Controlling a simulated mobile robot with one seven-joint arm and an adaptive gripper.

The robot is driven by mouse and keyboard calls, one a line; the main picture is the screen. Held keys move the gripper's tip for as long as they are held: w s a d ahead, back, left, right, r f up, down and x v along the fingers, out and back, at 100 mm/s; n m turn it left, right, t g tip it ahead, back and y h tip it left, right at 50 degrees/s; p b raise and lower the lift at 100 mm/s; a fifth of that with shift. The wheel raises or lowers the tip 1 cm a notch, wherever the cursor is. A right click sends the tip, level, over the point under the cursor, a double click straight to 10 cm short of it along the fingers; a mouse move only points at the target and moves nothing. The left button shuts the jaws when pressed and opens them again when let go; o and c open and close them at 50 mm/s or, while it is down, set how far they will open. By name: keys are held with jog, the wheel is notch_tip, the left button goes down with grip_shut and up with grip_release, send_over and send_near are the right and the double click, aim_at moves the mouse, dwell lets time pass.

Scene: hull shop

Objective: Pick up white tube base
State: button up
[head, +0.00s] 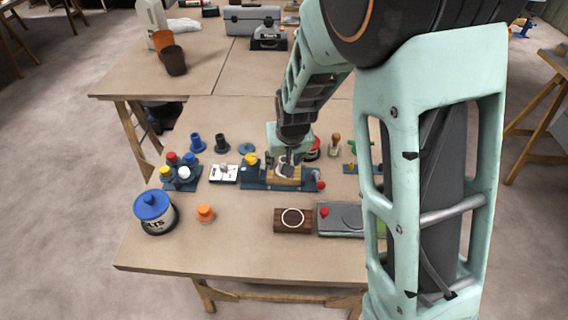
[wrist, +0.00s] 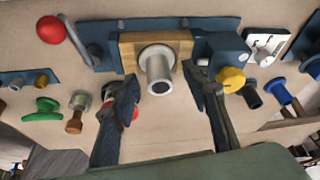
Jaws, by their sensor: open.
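A pale grey-white tube with a round flange (wrist: 158,72) sits on a wooden block (wrist: 128,50) held in a blue vise (wrist: 227,48) in the wrist view. It looks like the white tube base. My gripper (wrist: 160,76) is open, with one dark finger on each side of the tube and a gap on both sides. In the head view my gripper (head: 284,165) is over the vise (head: 255,181) and largely hides the tube. I cannot tell how far the fingertips are above the block.
A blue flanged tube (head: 196,143) and a black one (head: 222,143) stand behind left. A rack with coloured caps (head: 180,172), a blue-lidded tub (head: 155,213) and an orange piece (head: 205,213) are on the left. A brown block (head: 292,226) lies in front. The front table edge is clear.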

jog(key=shift+x, duration=0.9)
jog(key=shift+w, duration=0.1)
jog(key=shift+r, duration=0.1)
grip_shut()
